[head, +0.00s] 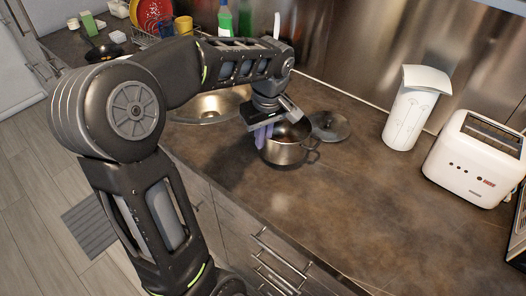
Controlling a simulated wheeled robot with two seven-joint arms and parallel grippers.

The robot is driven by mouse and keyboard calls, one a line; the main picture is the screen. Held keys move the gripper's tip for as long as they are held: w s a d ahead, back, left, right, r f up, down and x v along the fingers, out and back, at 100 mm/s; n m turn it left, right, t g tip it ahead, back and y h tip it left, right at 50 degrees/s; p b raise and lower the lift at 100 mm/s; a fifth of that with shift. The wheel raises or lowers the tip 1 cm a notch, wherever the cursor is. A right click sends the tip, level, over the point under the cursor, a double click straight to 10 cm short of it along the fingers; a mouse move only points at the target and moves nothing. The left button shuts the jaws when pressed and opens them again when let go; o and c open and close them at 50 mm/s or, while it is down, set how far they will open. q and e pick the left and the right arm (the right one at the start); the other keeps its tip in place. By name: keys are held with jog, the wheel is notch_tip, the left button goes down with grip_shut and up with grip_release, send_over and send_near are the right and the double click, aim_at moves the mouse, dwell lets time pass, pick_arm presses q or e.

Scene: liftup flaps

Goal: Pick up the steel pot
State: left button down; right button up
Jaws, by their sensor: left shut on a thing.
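The steel pot (285,151) is on or just above the brown countertop, in the middle of the head view. It looks upright, with a dark inside and a small handle on its right side. My left gripper (263,133) is over the pot's left side, pointing down, with its purple fingers at the pot's rim. It is shut on the pot there. The exact contact is partly hidden by the gripper body. My right gripper is not in view.
A round lid (330,125) lies right behind the pot. A sink (208,107) is at the left, with dishes and bottles behind. The counter (330,200) in front is clear.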

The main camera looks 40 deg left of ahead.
pick_arm(q)
jog(key=shift+r, duration=1.7)
